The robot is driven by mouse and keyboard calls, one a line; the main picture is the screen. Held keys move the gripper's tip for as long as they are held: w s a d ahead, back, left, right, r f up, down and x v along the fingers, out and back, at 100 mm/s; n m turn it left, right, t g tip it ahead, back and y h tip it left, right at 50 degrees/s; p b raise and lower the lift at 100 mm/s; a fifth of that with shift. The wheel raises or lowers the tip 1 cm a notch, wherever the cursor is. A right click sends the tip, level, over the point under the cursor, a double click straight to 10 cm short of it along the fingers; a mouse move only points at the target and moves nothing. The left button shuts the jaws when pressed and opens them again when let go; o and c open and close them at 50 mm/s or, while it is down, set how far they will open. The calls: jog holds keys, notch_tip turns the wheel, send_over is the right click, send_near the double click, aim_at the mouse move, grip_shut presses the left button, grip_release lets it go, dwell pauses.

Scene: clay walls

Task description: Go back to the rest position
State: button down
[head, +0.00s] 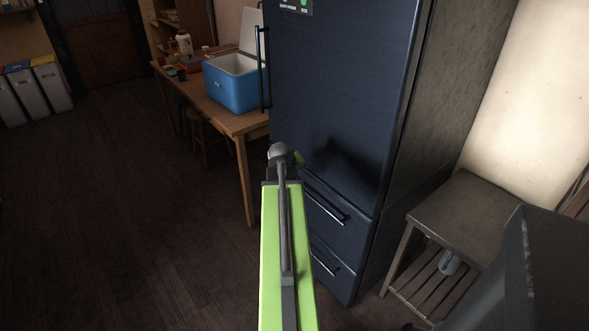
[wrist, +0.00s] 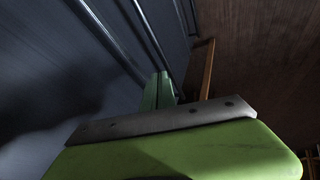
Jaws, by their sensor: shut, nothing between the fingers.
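My lime-green arm reaches forward from the bottom middle of the head view toward the dark blue fridge (head: 335,90). My gripper is mostly hidden behind the arm's far end in the head view. In the wrist view my gripper (wrist: 158,92) shows as green fingers beyond a grey metal plate, shut and empty. It is close to the fridge front (wrist: 60,60), near the lower drawers; whether it touches cannot be told.
A wooden table (head: 240,124) with a blue cooler (head: 235,88), its lid open, stands left of the fridge. Bins (head: 48,82) stand far left. The dark wooden floor (head: 120,210) at left is clear.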

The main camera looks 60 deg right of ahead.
jog(key=shift+v, duration=1.1)
